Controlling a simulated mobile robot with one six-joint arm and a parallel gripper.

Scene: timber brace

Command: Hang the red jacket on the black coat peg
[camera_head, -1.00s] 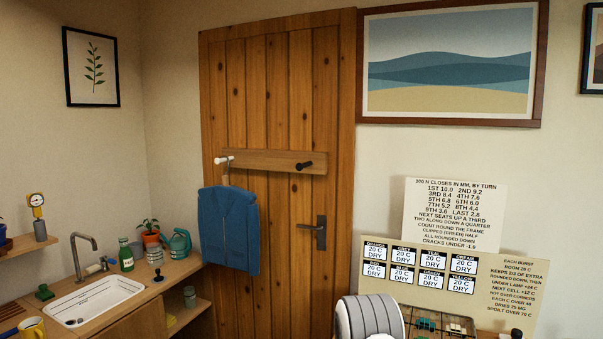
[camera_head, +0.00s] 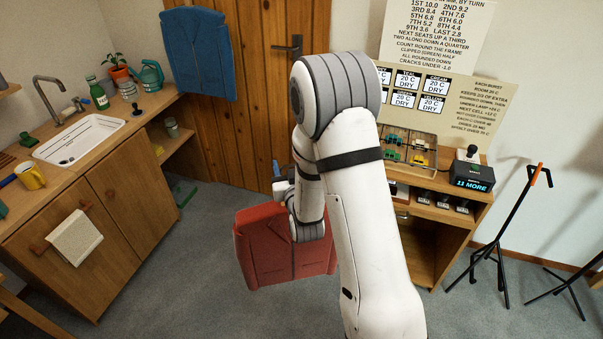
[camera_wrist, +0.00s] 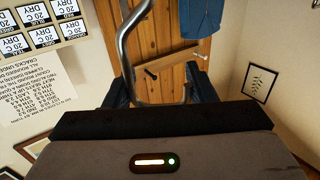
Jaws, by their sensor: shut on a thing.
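The red jacket (camera_head: 262,250) hangs in front of the plank door (camera_head: 262,100), low above the floor, partly covered by my arm in the head view. My gripper (camera_wrist: 160,98) is shut on the jacket's hanger; a curved grey metal hook (camera_wrist: 128,45) rises from between the fingers in the wrist view. My arm hides most of the gripper in the head view. The black coat peg (camera_wrist: 151,74) shows bare on the wooden rail (camera_wrist: 172,66) in the wrist view, apart from the hook. The head view now cuts off the pegs.
A blue jacket (camera_head: 200,55) hangs on the door beside the black handle (camera_head: 288,48); it also shows in the wrist view (camera_wrist: 202,16). A sink counter (camera_head: 105,180) stands at left. A workbench (camera_head: 440,215) and a black stand (camera_head: 510,235) are at right. Grey floor (camera_head: 215,225) lies clear between.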

